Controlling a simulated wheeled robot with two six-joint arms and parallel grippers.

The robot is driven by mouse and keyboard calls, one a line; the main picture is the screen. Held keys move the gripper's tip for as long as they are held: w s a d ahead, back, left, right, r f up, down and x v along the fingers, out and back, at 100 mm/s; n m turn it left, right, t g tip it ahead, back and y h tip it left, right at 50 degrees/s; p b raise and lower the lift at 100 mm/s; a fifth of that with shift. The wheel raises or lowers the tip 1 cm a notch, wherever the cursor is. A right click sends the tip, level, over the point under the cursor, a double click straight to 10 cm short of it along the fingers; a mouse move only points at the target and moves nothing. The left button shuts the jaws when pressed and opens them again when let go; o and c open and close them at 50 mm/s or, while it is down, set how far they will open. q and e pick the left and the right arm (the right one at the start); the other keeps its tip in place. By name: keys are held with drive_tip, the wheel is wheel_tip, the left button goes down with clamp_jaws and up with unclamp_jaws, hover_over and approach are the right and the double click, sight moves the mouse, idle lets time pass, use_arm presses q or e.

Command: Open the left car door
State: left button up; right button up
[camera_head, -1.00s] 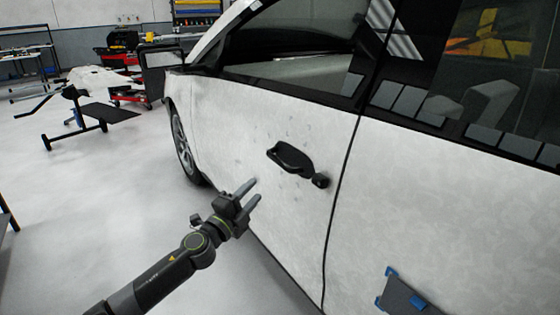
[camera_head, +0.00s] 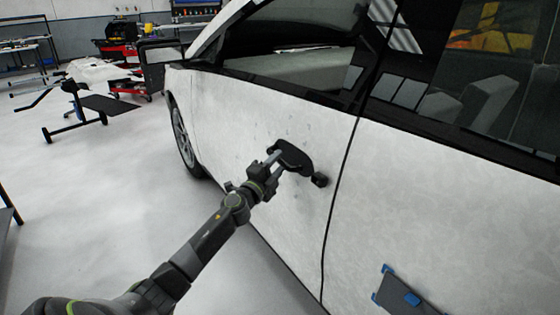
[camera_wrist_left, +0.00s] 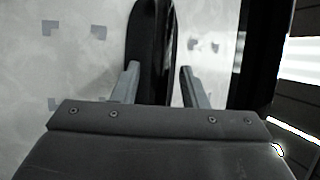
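The white left car door (camera_head: 235,125) is shut, with its dark window above. Its black door handle (camera_head: 297,158) sits near the rear seam, with a small black piece just behind it. My left gripper (camera_head: 274,160) is at the front end of the handle. In the left wrist view, its two grey fingers (camera_wrist_left: 158,78) stand apart, with the black handle (camera_wrist_left: 150,40) between them. Gaps show between the fingers and the handle, though contact lower down is hidden by the gripper body. My right gripper is not in view.
The white rear panel (camera_head: 440,215) continues right of the seam. Open floor (camera_head: 110,195) lies left of the car. A black stand (camera_head: 75,112) and a red cart (camera_head: 130,82) are farther back.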

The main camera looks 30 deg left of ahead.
use_arm(q)
drive_tip(key=shift+x, duration=0.8)
clamp_jaws()
